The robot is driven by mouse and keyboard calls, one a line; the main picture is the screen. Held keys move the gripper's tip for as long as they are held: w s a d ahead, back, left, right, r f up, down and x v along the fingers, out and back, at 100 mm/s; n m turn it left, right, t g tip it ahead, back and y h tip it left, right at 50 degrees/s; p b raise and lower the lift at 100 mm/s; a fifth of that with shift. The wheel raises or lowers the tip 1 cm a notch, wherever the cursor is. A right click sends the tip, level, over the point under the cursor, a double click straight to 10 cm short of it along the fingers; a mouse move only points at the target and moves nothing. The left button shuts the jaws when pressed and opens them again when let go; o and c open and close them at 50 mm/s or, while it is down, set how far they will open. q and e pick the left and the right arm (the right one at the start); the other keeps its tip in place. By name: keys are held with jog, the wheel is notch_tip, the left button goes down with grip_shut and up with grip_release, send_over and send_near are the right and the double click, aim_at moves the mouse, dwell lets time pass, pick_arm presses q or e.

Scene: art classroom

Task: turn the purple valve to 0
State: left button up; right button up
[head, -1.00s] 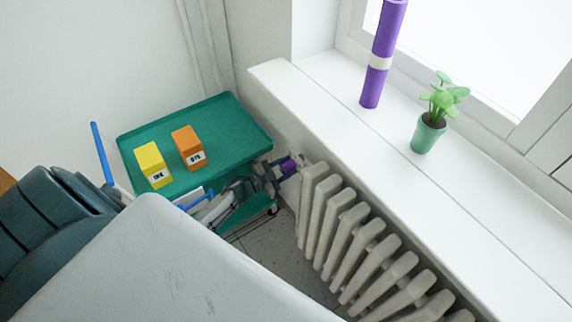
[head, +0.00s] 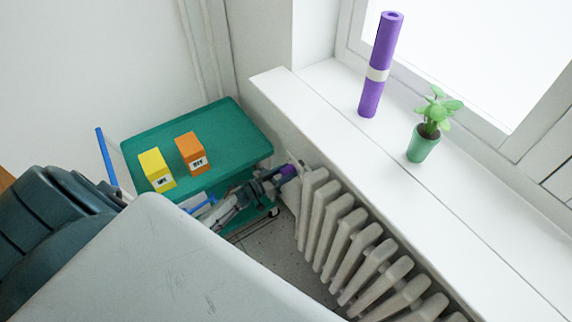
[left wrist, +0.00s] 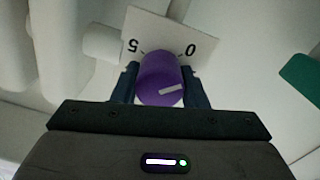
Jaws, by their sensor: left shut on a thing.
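The white pointer line (left wrist: 172,89) on the valve's face points right and slightly up in that view, not in line with the tick by the 0. My left gripper (left wrist: 160,88) is shut on the valve, one finger on each side. My right gripper is not in view.
A green cart (head: 225,130) with a yellow box (head: 156,170) and an orange box (head: 191,151) stands beside my left arm. The white radiator (head: 345,235) runs under the windowsill (head: 400,165), which holds a purple roll (head: 378,95) and a potted plant (head: 423,145).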

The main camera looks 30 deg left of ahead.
pick_arm(q)
jog(key=shift+n, duration=0.8)
jog(key=shift+f, duration=0.1)
jog(key=o, duration=1)
jog(key=shift+c, duration=0.2)
jog(key=shift+s, duration=0.1)
jog(key=v, duration=1)
jog(key=shift+s+a+b, duration=0.2)
jog(key=shift+s+b, duration=0.1)
jog(key=shift+b, duration=0.1)
